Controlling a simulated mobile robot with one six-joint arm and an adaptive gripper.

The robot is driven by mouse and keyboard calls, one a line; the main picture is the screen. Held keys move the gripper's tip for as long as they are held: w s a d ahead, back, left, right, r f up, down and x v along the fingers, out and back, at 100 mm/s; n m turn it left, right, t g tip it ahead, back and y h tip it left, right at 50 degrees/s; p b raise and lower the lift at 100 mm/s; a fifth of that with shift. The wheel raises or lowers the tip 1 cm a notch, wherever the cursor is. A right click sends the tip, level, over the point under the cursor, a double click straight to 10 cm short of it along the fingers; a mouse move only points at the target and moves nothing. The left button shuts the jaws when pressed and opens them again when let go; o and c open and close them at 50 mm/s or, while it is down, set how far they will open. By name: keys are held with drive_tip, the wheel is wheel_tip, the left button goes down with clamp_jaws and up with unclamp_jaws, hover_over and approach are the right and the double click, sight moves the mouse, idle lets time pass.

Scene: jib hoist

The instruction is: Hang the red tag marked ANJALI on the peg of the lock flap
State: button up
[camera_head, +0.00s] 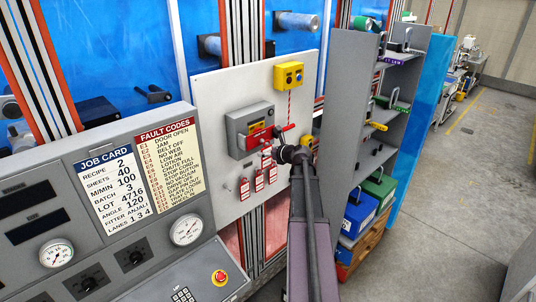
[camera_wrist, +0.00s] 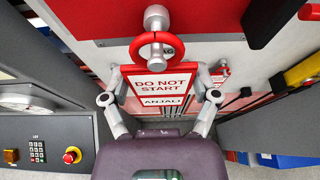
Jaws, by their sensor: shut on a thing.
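The red-bordered tag (camera_wrist: 157,86) reads DO NOT START and ANJALI in the wrist view. My gripper (camera_wrist: 160,95) is shut on it, with one finger at each side edge. Its red ring (camera_wrist: 136,48) stands up at the top, at a metal peg (camera_wrist: 157,18) with a rounded end. The peg's metal shows inside the ring's outline; I cannot tell whether the ring is around it or only in front. The red lock flap (camera_wrist: 100,18) lies behind the peg. In the head view the red flap (camera_head: 260,137) is on a grey box, with my gripper (camera_head: 277,154) close below it.
Other red tags (camera_head: 244,189) hang on the pale panel (camera_head: 215,95) below the box. A yellow button box (camera_head: 288,75) sits above. A grey shelf (camera_head: 350,90) with coloured items stands to the right. The control desk (camera_head: 90,205) is at left.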

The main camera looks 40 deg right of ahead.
drive_tip(key=shift+w+f, duration=0.15)
drive_tip(key=shift+w, duration=0.25)
idle(0.5)
drive_tip(key=o, duration=0.8)
drive_tip(key=shift+c, duration=0.2)
